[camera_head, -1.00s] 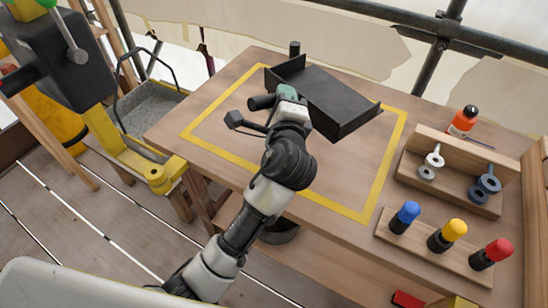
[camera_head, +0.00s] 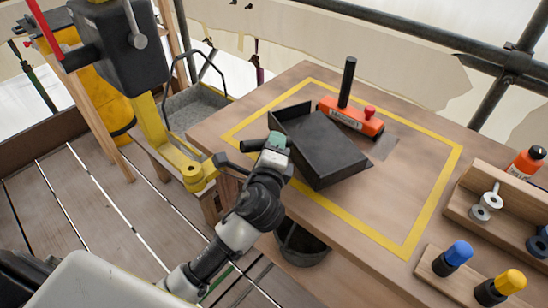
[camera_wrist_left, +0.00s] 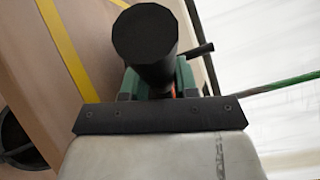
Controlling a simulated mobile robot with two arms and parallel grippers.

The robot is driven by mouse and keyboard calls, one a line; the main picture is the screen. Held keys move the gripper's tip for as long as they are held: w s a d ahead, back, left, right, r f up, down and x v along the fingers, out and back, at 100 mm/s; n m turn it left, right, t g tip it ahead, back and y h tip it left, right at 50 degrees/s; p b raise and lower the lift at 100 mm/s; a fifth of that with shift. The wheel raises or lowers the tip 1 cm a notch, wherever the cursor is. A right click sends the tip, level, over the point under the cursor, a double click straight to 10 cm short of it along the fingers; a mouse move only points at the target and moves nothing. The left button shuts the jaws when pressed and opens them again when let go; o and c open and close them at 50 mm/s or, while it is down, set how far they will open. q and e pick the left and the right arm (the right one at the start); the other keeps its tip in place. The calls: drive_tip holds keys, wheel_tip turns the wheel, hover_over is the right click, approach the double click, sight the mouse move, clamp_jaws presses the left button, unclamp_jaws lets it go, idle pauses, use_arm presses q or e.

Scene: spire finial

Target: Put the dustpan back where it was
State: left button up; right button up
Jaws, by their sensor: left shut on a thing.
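The black dustpan (camera_head: 325,150) is an open tray with raised walls. In the head view it is over the left part of the yellow-outlined area on the workbench; I cannot tell whether it touches the top. My left gripper (camera_head: 270,150) is shut on its handle, at the pan's left side. In the left wrist view the thick black handle (camera_wrist_left: 145,45) stands between the green fingers (camera_wrist_left: 157,82), and the pan itself is not clearly seen. My right gripper is not in view.
An orange tool (camera_head: 350,118) with an upright black handle stands behind the pan, beside a grey patch (camera_head: 384,147). A wooden rack (camera_head: 465,205) and capped markers (camera_head: 455,255) are at the right. A dark bucket (camera_head: 300,245) is below the front edge. The outlined area's right part is clear.

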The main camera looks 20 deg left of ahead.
use_arm(q)
drive_tip(key=shift+f+b, duration=0.55)
drive_tip(key=shift+f, duration=1.45)
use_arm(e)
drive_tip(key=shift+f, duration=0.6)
use_arm(q)
drive_tip(key=shift+f, duration=0.1)
drive_tip(key=o, duration=1)
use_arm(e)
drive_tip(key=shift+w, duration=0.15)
use_arm(q)
drive_tip(key=v, duration=1.2)
drive_tip(key=shift+b, duration=0.45)
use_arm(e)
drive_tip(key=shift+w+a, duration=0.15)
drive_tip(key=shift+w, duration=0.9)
